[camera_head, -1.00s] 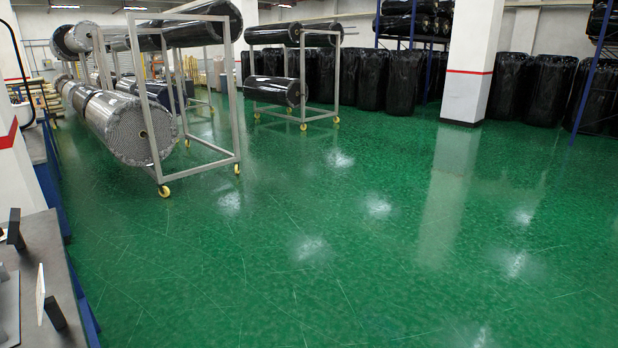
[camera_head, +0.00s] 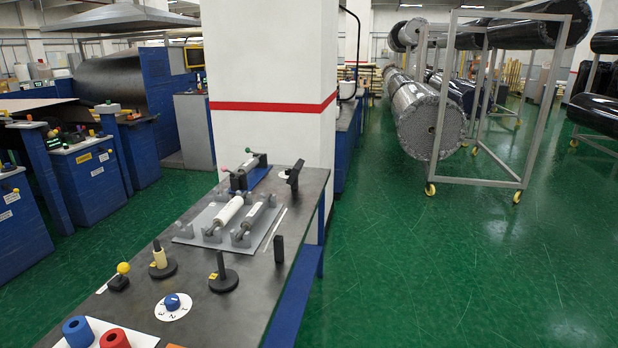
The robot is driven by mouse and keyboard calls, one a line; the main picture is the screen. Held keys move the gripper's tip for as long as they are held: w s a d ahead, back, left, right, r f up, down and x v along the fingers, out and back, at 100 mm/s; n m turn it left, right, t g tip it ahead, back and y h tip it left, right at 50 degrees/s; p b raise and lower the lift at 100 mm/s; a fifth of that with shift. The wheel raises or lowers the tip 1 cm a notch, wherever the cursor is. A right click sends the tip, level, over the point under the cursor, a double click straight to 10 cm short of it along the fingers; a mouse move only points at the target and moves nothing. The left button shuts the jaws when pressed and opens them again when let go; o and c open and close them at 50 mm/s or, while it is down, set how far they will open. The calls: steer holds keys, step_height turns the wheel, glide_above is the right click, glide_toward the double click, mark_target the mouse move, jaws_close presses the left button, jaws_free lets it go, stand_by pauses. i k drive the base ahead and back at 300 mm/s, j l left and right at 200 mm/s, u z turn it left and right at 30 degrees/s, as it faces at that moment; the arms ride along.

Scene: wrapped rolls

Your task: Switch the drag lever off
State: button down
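Several levers and knobs stand on a dark-topped bench (camera_head: 235,305) in the lower middle of the head view. I cannot tell which is the drag lever, as the labels are too small to read. A black upright lever on a round base (camera_head: 222,275) is near the bench's middle. A tilted black handle (camera_head: 294,174) is at the far right end. A small black upright piece (camera_head: 278,249) stands by the right edge. My gripper is not in view.
The bench also holds a grey roller plate (camera_head: 228,220), a blue dial (camera_head: 172,302), and blue (camera_head: 77,331) and red (camera_head: 115,338) rings. A white pillar (camera_head: 268,80) rises behind it. Roll racks (camera_head: 500,100) stand back right. Green floor right of the bench is clear.

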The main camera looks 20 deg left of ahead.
mark_target(124, 268)
steer(key=i+u, duration=0.15)
steer(key=u, duration=0.3)
steer(key=i+u, duration=0.15)
steer(key=u, duration=0.25)
steer(key=i+u, duration=0.1)
steer(key=u, duration=0.35)
steer(key=i+l+u, duration=0.1)
steer(key=u, duration=0.35)
steer(key=i+l+u, duration=0.1)
steer(key=u, duration=0.3)
steer(key=l+u, duration=0.3)
steer(key=u, duration=0.15)
steer(key=i+l+u, duration=0.1)
steer(key=u, duration=0.35)
steer(key=i+l+u, duration=0.15)
steer(key=l+u, duration=0.2)
steer(key=i+l+u, duration=0.1)
steer(key=l+u, duration=0.3)
steer(key=i+l, duration=0.2)
steer(key=i, duration=0.3)
